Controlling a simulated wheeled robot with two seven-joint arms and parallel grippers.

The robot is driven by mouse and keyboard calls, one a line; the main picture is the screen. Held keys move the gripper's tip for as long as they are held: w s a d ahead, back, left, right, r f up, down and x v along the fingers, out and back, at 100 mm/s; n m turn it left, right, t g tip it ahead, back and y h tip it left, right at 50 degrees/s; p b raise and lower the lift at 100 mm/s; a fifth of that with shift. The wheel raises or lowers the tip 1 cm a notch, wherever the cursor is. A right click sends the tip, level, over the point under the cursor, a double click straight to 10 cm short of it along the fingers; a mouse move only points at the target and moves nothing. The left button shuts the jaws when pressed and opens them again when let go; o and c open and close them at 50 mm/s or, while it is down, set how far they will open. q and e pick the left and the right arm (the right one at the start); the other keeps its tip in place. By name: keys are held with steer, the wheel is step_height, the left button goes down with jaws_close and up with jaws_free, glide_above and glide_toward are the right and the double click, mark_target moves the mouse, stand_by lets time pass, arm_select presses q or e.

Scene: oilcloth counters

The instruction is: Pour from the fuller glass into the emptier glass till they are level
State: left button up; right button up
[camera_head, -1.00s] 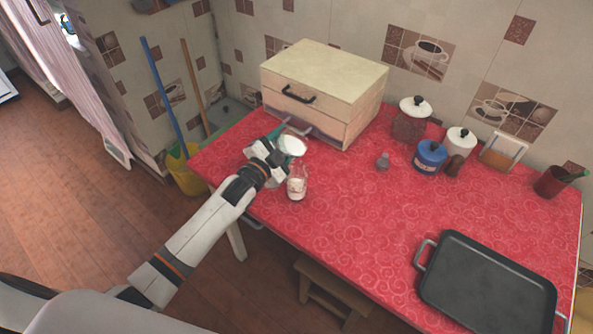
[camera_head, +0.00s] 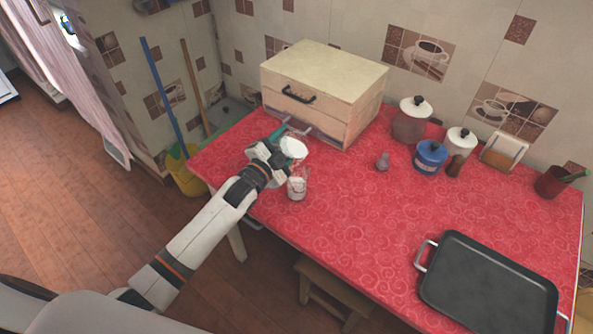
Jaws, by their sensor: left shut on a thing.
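One glass (camera_head: 297,185) stands upright on the red table, with whitish contents visible low in it. My left gripper (camera_head: 279,155) is shut on the other glass (camera_head: 293,148), whose white contents show at its top end. It is held tilted above and just behind the standing glass, near the drawer box. The fingers and much of the held glass are hidden by the wrist. A falling stream between the glasses cannot be made out. My right gripper is not in view.
A wooden drawer box (camera_head: 325,90) stands close behind the glasses. A black tray (camera_head: 488,288) lies at the front right. The middle of the red table (camera_head: 350,215) is clear.

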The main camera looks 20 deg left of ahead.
mark_target(275, 143)
arm_select(q)
steer(key=shift+a, duration=0.4)
stand_by(0.4)
steer(key=shift+w+m+b, duration=0.2)
steer(key=shift+m+b, duration=0.15)
steer(key=shift+m, duration=0.15)
stand_by(1.4)
steer(key=shift+a+f, duration=0.1)
steer(key=shift+a, duration=0.2)
stand_by(0.8)
steer(key=r+n+p, duration=0.1)
steer(key=n+p, duration=0.1)
steer(key=shift+d+r+p, duration=0.1)
steer(key=shift+r+p, duration=0.3)
step_height(275, 143, down, 2)
steer(key=shift+f+n+b, duration=0.1)
steer(key=shift+n+b, duration=0.55)
steer(key=shift+n, duration=0.25)
steer(key=shift+w+a+f+n+b, duration=0.25)
steer(key=shift+a+f+n, duration=0.3)
steer(key=shift+n, duration=0.35)
steer(key=shift+w+a+f+n+b, duration=0.1)
steer(key=shift+a+f+n+b, duration=0.15)
steer(key=shift+a+n, duration=0.55)
steer(key=shift+d+f, duration=0.15)
